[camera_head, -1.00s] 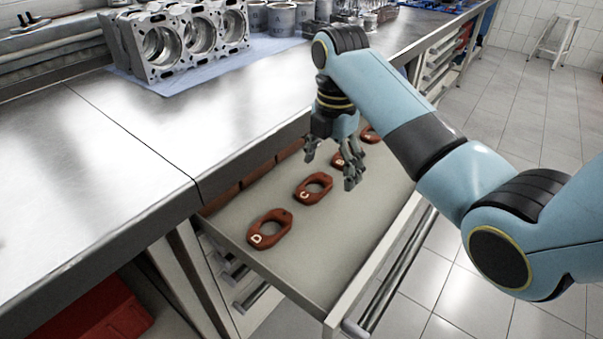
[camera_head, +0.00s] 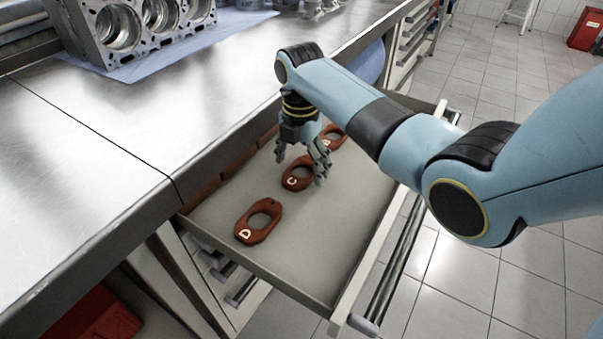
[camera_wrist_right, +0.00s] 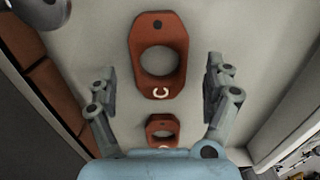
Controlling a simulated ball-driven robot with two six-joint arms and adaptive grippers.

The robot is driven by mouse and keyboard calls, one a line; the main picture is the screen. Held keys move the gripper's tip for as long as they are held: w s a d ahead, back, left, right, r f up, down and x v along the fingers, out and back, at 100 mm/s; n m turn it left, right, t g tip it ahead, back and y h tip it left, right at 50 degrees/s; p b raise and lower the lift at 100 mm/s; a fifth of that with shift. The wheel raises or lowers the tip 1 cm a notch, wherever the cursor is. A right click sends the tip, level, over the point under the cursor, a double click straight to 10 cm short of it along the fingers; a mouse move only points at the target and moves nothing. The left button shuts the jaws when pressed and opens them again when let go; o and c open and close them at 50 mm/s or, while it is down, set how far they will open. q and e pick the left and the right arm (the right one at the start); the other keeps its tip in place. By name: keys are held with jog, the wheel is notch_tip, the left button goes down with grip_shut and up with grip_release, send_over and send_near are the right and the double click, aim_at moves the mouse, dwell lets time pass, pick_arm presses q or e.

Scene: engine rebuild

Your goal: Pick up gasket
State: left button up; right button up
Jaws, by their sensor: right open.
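Several red-brown gaskets with letters lie flat in the open drawer. Gasket D (camera_head: 244,233) is nearest in the head view, gasket C (camera_head: 287,186) is in the middle, and another gasket (camera_head: 338,131) lies farther back, partly hidden by my gripper. My right gripper (camera_head: 302,178) is open and empty, pointing down above gasket C. In the right wrist view, gasket C (camera_wrist_right: 177,82) sits ahead between the two spread fingers (camera_wrist_right: 163,85), and a smaller-looking gasket (camera_wrist_right: 162,140) lies closer to the palm, its letter hardly readable. My left gripper is not in view.
The drawer (camera_head: 310,255) has raised walls and bare floor around the gaskets. The steel worktop edge (camera_head: 165,187) overhangs its left side. An engine block (camera_head: 125,27) stands on a blue cloth on the worktop.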

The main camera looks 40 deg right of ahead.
jog(key=shift+f, duration=0.65)
jog(key=c, duration=1.3)
jog(key=shift+o, duration=0.2)
jog(key=shift+r, duration=0.15)
